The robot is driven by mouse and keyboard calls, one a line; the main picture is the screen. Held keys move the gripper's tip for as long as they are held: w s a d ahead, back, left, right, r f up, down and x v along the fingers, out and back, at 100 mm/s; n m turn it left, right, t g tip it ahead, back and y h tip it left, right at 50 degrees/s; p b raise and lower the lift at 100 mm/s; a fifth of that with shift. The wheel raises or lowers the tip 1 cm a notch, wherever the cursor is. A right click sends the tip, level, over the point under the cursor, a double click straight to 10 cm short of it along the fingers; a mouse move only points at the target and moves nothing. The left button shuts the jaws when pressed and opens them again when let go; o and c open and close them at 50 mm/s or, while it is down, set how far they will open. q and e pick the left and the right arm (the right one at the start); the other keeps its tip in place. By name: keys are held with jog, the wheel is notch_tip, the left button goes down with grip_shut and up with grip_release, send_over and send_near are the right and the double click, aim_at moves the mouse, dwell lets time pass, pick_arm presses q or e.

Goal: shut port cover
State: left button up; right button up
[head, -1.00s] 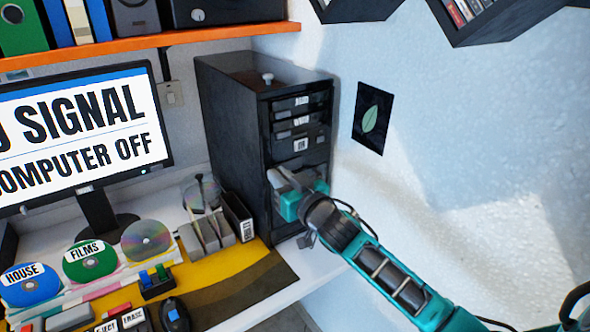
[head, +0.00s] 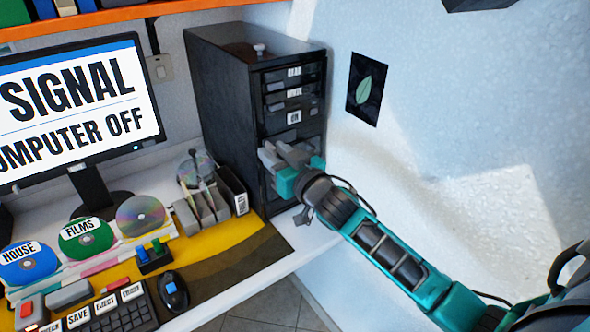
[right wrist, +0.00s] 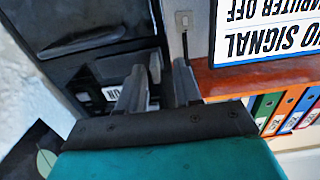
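The black computer tower (head: 225,110) stands at the back of the desk, its front with drive slots and labels facing right. My right gripper (head: 277,150) is at the middle of that front, below the labelled slots, and hides part of it. In the right wrist view, which is upside down, its two grey fingers (right wrist: 160,85) are apart beside the tower front (right wrist: 85,65). A small grey piece shows between or behind them; I cannot tell if they touch it. I cannot clearly make out the port cover. My left gripper is not in view.
A monitor (head: 75,110) stands left of the tower. Discs (head: 140,215), a disc rack (head: 205,205), a keyboard (head: 112,310) and a mouse (head: 173,290) fill the desk's left and front. A wall with a leaf poster (head: 368,88) is close on the right.

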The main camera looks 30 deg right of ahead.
jog(key=s, duration=1.1)
jog(key=shift+s+d, duration=0.25)
jog(key=shift+d, duration=0.15)
